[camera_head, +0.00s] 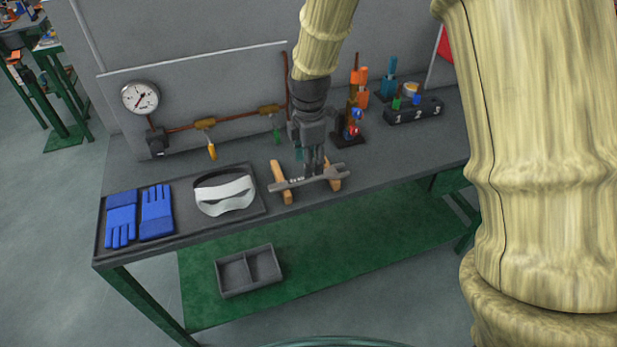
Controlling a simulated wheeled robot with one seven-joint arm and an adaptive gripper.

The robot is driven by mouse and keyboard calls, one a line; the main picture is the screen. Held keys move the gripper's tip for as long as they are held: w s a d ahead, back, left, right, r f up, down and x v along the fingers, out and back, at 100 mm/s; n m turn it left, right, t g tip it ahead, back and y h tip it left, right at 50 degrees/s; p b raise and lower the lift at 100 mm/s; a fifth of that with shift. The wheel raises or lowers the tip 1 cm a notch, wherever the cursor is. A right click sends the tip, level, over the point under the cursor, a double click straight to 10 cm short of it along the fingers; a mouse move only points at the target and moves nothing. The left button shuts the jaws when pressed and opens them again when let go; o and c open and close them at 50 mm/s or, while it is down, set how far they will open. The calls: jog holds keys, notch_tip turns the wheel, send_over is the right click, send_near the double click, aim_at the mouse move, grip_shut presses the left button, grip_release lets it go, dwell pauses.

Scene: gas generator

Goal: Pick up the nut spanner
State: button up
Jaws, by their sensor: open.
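The nut spanner (330,174) is a grey double-ended wrench. It lies across two small wooden supports (281,183) near the front edge of the workbench. My gripper (314,170) points down at the middle of the spanner, with its fingertips at the handle. The fingers hide a little of the area behind them. The gripper is open; I cannot tell whether the fingers touch the spanner or straddle it.
Blue gloves (139,214) and a white mask (224,194) lie in a tray at the left. A pressure gauge (140,97) and copper pipe (236,117) stand behind. Valves (354,128) and a numbered box (414,110) stand at the right. A divided bin (249,270) sits on the lower shelf.

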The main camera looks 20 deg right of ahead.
aim_at(309, 179)
jog(key=shift+s+f, duration=0.1)
jog(key=shift+s, duration=0.05)
jog(key=shift+f+p, duration=0.25)
jog(key=shift+p, duration=0.05)
jog(key=f, duration=0.1)
jog(key=f+p, duration=0.1)
jog(key=f, duration=0.1)
jog(key=shift+w+a, duration=0.1)
jog(key=shift+w, duration=0.25)
jog(key=shift+f, duration=0.65)
jog(key=shift+c, duration=0.3)
grip_shut()
